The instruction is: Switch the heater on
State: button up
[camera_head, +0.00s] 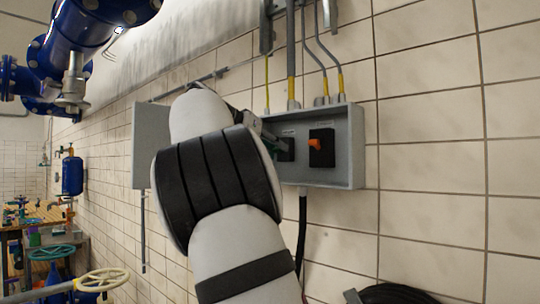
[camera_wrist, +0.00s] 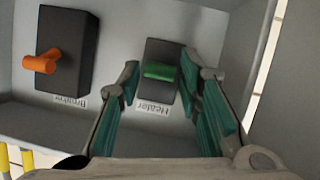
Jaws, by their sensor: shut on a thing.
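The heater switch (camera_wrist: 157,92) is a black block with a green knob (camera_wrist: 160,72), above an upside-down label reading "Heater" in the wrist view. My gripper (camera_wrist: 161,64) has one teal-padded finger on each side of this switch and is shut on it. The green knob lies crosswise between the fingertips. In the head view the heater switch (camera_head: 288,150) shows only in part, as my arm and gripper cover its left side.
A second black switch (camera_head: 321,148) with an orange knob sits beside it; it also shows in the wrist view (camera_wrist: 72,52). Both are inside a grey open box (camera_head: 345,150) on the tiled wall, with raised walls. The box door (camera_head: 148,145) stands open left. Conduits (camera_head: 291,60) run above.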

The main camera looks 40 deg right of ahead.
jog(key=shift+w+r+y, duration=0.1)
jog(key=shift+r+y, duration=0.2)
jog(key=shift+y, duration=0.4)
jog(key=o, duration=1.1)
jog(key=shift+a, duration=0.1)
jog(key=shift+v, duration=3.65)
jog(key=shift+c, duration=0.3)
